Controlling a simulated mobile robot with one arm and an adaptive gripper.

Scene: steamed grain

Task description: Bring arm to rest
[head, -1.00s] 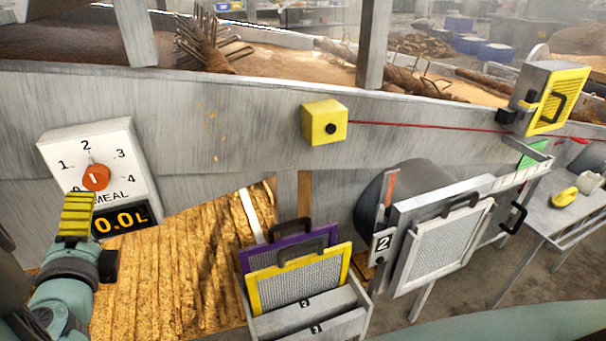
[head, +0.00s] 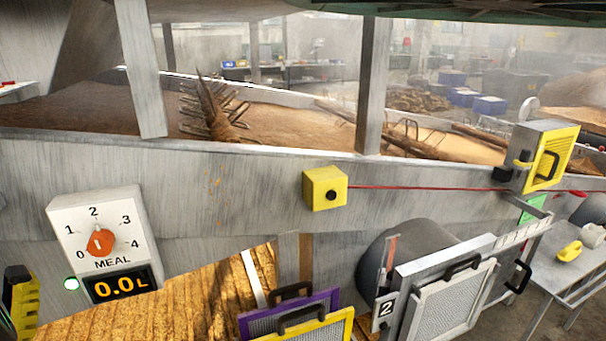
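My gripper (head: 22,300) shows at the lower left edge of the head view. Only part of its yellow and black fingers is in frame, so I cannot tell whether it is open or shut. It is to the left of the meal panel (head: 58,222) and apart from it. The panel carries an orange dial (head: 100,243) marked 0 to 4, with its white mark pointing up near 2. The display (head: 120,284) below reads 0.0 L.
A yellow box with a black button (head: 325,188) sits on the grey trough wall (head: 240,190). Purple (head: 330,298) and yellow (head: 312,328) framed screens stand below. A white framed screen (head: 445,308) hangs at the number 2 station. A side table (head: 548,262) stands right.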

